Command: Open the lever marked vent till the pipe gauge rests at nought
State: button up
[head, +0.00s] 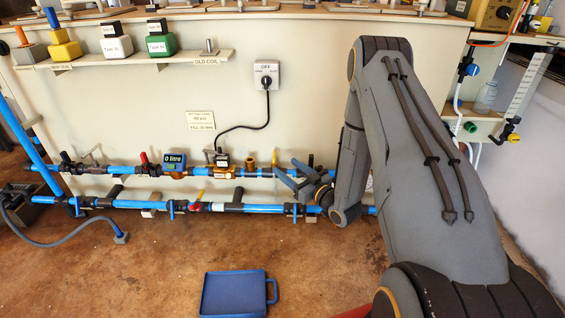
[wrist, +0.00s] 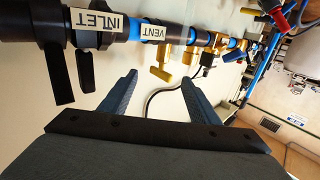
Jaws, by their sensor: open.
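My gripper (head: 285,167) is open at the upper pipe by the back panel. In the wrist view its two fingers (wrist: 160,78) are apart, nothing is held between them, and they point at the pipe. The VENT label (wrist: 152,32) is on the pipe beyond the fingertips. Brass-yellow fittings (wrist: 165,63) sit beside it; I cannot tell which part is the vent lever. The INLET label (wrist: 98,28) is to the left, with black handles (wrist: 62,78) below it. No pipe gauge dial can be made out. In the head view, the vent label is not readable.
A lower blue pipe (head: 262,208) runs beneath. A blue tray (head: 234,293) lies on the floor. A control box (head: 266,76) hangs above, its black cable (head: 243,127) trailing down.

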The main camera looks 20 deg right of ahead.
jog(key=shift+v, duration=1.25)
jog(key=shift+w, duration=0.1)
